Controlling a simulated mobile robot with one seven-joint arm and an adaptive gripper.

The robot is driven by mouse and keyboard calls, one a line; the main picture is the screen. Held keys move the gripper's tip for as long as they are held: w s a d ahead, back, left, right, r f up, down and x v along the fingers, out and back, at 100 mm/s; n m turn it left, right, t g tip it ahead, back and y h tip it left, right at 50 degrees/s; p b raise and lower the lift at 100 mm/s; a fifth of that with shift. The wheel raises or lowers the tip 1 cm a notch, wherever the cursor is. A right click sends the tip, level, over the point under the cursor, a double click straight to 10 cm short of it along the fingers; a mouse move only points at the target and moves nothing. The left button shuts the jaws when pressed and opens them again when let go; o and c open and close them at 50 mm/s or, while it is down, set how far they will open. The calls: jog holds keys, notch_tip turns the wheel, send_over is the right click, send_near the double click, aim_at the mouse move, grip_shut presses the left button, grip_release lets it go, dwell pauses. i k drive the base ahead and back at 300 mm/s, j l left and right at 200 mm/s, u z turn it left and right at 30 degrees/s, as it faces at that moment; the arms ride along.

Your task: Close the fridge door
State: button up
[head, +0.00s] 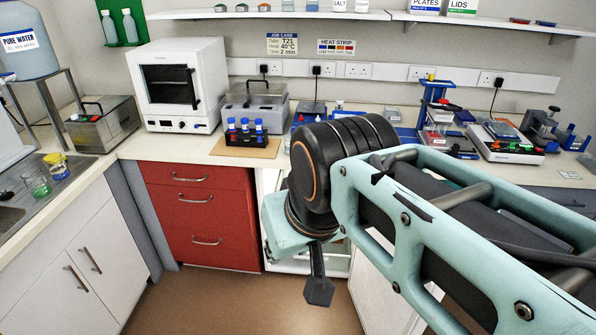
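The white under-bench fridge (269,184) stands to the right of the red drawers, with its pale interior partly showing. Its white door (377,292) stands open, swung out toward me on the right side of the opening. My arm crosses in front and hides much of the fridge and the upper part of the door. My gripper (318,290) points down in front of the fridge opening, left of the door. Only one dark fingertip part shows, so its opening cannot be judged. I see nothing held, and I cannot tell whether it touches the door.
Red drawers (203,215) with metal handles adjoin the fridge on the left. A white cupboard (92,245) is further left. The brown floor (235,305) in front is clear. The bench above holds a tube rack (246,134), a white oven (180,84) and other equipment.

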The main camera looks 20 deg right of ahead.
aim_at(381, 310)
jog(key=k+l+u, duration=0.1)
jog(key=l, duration=0.25)
jog(key=k+l, duration=0.3)
jog(key=k+l+u, duration=0.1)
jog(key=l, duration=0.25)
jog(key=k+l+u, duration=0.1)
jog(key=l, duration=0.3)
jog(key=l+u, duration=0.1)
jog(key=l, duration=0.65)
jog(key=k+l, duration=0.1)
jog(key=l, duration=0.6)
jog(key=l+u, duration=0.15)
jog(key=l, duration=0.6)
jog(key=k, duration=0.6)
jog(key=i+u, duration=0.3)
jog(key=i, duration=0.15)
jog(key=k, duration=0.1)
